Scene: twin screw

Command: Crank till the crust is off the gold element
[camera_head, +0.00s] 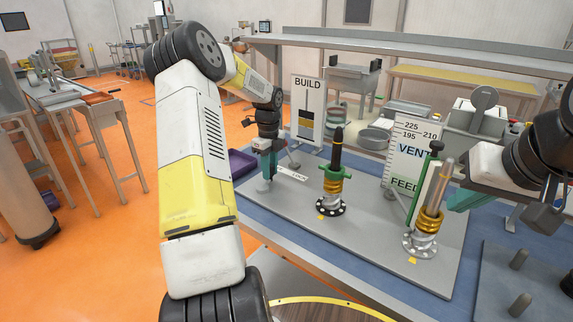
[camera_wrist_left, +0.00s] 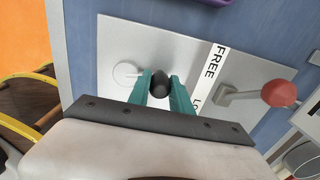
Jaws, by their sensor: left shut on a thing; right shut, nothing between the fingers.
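My left gripper (camera_head: 268,168) is at the back left of the grey plate (camera_head: 290,205), beside a white label. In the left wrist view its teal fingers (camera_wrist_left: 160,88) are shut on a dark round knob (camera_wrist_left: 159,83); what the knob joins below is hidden. Two flanged posts carry gold parts: the left one (camera_head: 335,182) has a dark upper rod, the right one (camera_head: 430,218) has gold rings and a silver upper rod. I cannot tell crust on either. My right gripper (camera_head: 458,203) is shut and empty, just right of the right post.
A BUILD gauge (camera_head: 307,112) and a VENT/FEED scale (camera_head: 413,150) stand behind. A green rod (camera_head: 428,180) with a dark knob leans by the right post. A red-ball lever (camera_wrist_left: 279,93) is right of the FREE label (camera_wrist_left: 211,68). A purple tray (camera_head: 241,163) lies at left.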

